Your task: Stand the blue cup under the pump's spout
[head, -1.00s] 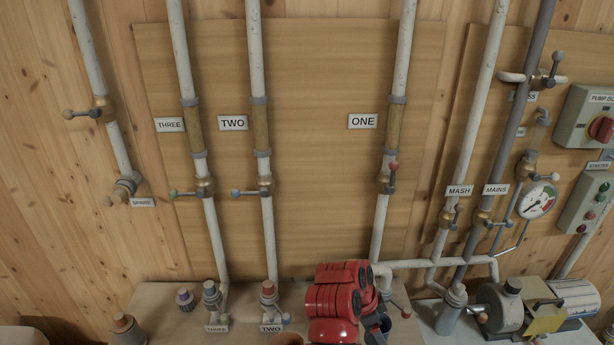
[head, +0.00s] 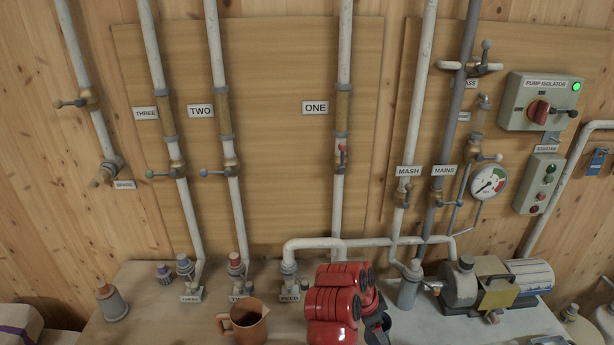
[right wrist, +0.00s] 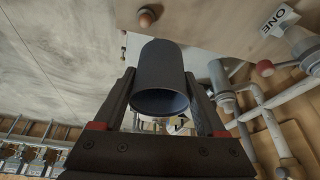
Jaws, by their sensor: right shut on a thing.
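The blue cup (right wrist: 160,72) is held between the two dark fingers of my right gripper (right wrist: 160,108) in the right wrist view. It looks nearly black outside and dark blue inside, with its open end facing the camera. In the head view, my right gripper (head: 378,327) is mostly hidden by my red arm, low in the middle. The cup is hard to make out there. The pump (head: 480,286), grey with a yellow part, stands to the right of the gripper, apart from it. I cannot tell its spout clearly. My left gripper is not in view.
An orange jug (head: 248,322) stands left of my arm. Capped fittings (head: 186,268) and a grey bottle-like fitting (head: 411,282) line the bench. Pipes rise up the wooden wall behind. The pump isolator box (head: 542,101) shows a green light.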

